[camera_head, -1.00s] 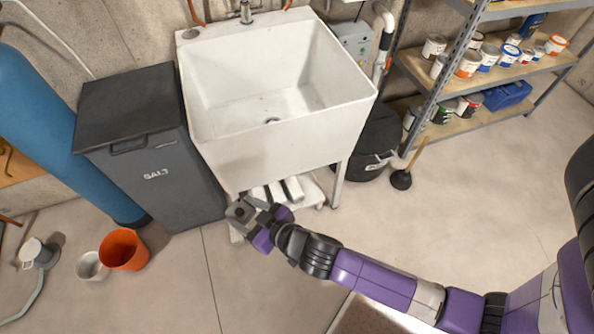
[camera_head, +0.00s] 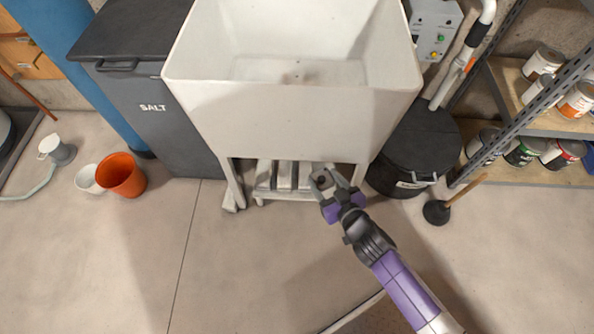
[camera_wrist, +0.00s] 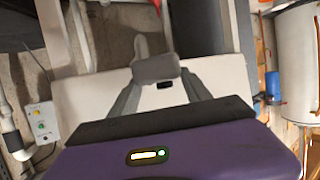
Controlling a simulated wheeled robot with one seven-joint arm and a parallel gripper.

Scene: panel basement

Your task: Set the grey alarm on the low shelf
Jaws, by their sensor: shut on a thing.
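My gripper (camera_head: 330,180) is shut on a small grey block-like thing with a dark round spot, apparently the grey alarm (camera_head: 322,179). In the wrist view the grey alarm (camera_wrist: 155,68) sits between the two fingertips, with a small dark patch near its lower edge. In the head view, it appears at the front right of the low slatted shelf (camera_head: 284,178) under the white sink. I cannot tell whether it touches the shelf or hangs in front of it. The shelf's rear is in shadow under the basin.
The white sink (camera_head: 290,120) stands over the shelf on legs. A grey salt bin (camera_head: 170,135) is on its left, a black bucket (camera_head: 415,160) and plunger (camera_head: 437,211) on its right. An orange bucket (camera_head: 121,175) stands left. The floor in front is mostly clear.

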